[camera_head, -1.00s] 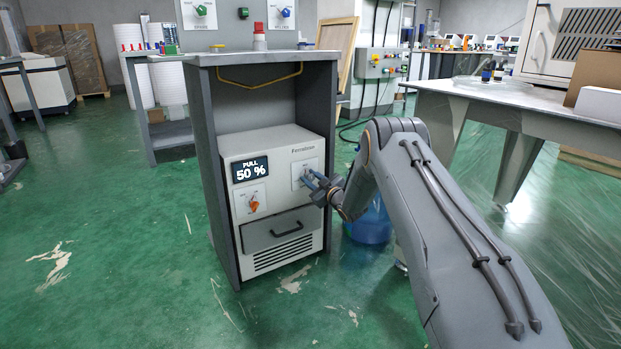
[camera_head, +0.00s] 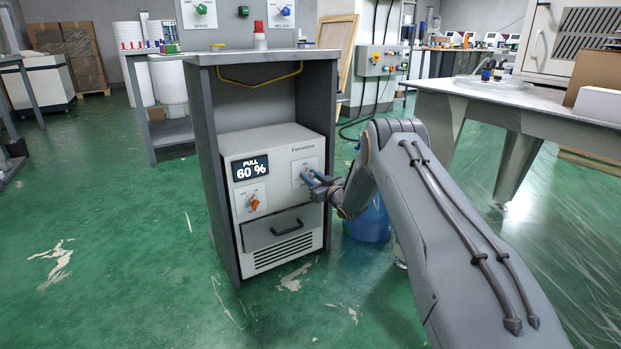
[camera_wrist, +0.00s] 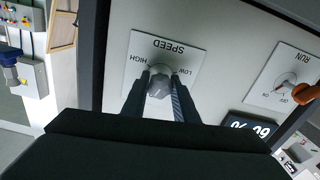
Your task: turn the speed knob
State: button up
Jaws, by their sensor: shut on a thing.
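The speed knob (camera_wrist: 159,84) is grey and sits on a white plate marked SPEED, HIGH and LOW, upside down in the wrist view. My gripper (camera_wrist: 158,90) has its two dark fingers on either side of the knob, shut on it. In the head view my gripper (camera_head: 312,181) is at the right of the machine's front (camera_head: 282,163) and hides most of the knob.
An orange run knob (camera_head: 254,203) is on the machine's left side, above a drawer with a dark handle (camera_head: 286,228). The machine stands inside a grey cabinet (camera_head: 212,165). A blue container (camera_head: 371,222) is on the floor beside it.

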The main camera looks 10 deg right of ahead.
jog(key=o, duration=1.1)
jog(key=shift+c, duration=0.2)
jog(key=p+v, duration=0.3)
jog(key=v, duration=0.4)
jog(key=shift+s, duration=0.35)
jog(key=shift+d, duration=0.1)
